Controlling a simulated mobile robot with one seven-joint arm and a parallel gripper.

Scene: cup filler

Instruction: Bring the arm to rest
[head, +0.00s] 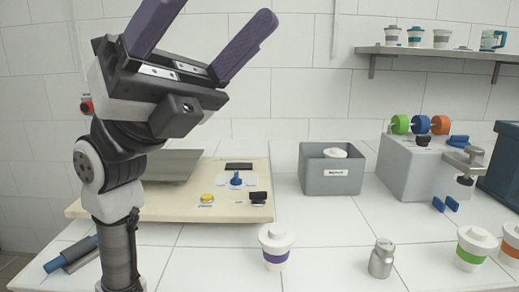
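My gripper (206,36) is raised at the upper left of the head view, above the counter, with its two purple fingers pointing up and spread wide apart. Nothing is between the fingers. My arm stands upright below it and hides part of the cream board and the wall behind.
A white cup with a purple band (276,246) stands on the tiled counter right of my arm. A cream board (155,207) lies behind. A grey bin (331,176), a metal canister (381,258), a grey dispenser box (425,172) and lidded cups (473,249) stand further right.

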